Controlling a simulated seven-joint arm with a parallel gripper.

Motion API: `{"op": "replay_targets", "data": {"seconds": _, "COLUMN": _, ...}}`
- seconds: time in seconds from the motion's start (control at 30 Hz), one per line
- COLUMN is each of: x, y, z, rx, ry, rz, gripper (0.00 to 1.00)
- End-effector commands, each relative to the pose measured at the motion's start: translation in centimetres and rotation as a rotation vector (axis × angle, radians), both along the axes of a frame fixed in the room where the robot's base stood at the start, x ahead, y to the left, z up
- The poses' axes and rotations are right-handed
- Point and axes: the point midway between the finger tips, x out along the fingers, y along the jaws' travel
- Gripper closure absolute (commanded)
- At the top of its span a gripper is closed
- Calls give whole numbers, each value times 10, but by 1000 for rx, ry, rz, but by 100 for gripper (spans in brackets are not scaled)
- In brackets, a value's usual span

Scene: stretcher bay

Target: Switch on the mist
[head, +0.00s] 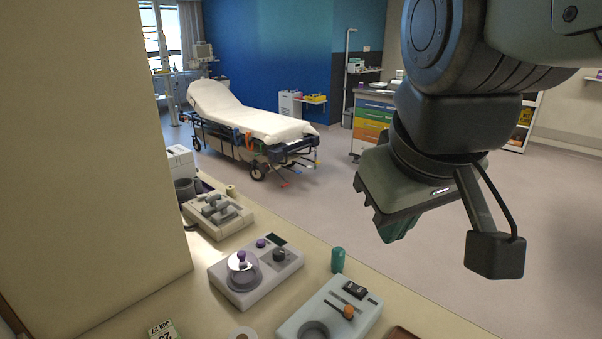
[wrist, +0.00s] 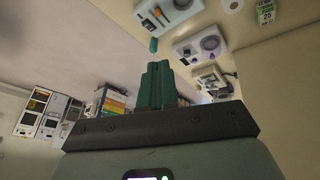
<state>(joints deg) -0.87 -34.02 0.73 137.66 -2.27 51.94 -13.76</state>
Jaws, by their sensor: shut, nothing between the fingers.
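Several small devices stand on the counter, and none shows a readable mist label. The middle, pale one (head: 228,289) has a clear-domed round cup, purple knobs and a dark knob; it shows in the wrist view (wrist: 184,50). The front, pale green-grey one (head: 300,318) has a dark ring, a slot with an orange-knobbed lever and a black panel; it shows in the wrist view (wrist: 180,14). A beige one (head: 236,226) with grey levers sits farther back. My gripper (head: 398,230), with green fingers, is shut and empty, high to the right of the devices, touching none.
A small green cylinder (head: 338,260) stands between the middle and front devices, near the counter's edge. A wall (head: 90,150) borders the counter's left. A stretcher (head: 245,118) stands beyond, across open floor.

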Motion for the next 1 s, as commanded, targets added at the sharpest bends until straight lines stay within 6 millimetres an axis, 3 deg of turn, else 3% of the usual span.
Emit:
{"op": "replay_targets", "data": {"seconds": 0.27, "x": 79, "y": -9, "z": -15, "rx": -232, "ry": 172, "rz": 470, "gripper": 100}}
{"op": "replay_targets", "data": {"seconds": 0.47, "x": 136, "y": -17, "z": -44, "rx": -342, "ry": 289, "rz": 836, "gripper": 100}}
{"op": "replay_targets", "data": {"seconds": 0.67, "x": 188, "y": -26, "z": -91, "rx": -402, "ry": 388, "rz": 1218, "gripper": 100}}
{"op": "replay_targets", "data": {"seconds": 0.8, "x": 219, "y": -34, "z": -132, "rx": -414, "ry": 440, "rz": 1490, "gripper": 100}}
{"op": "replay_targets", "data": {"seconds": 1.0, "x": 249, "y": -43, "z": -190, "rx": -400, "ry": 474, "rz": 1824, "gripper": 100}}
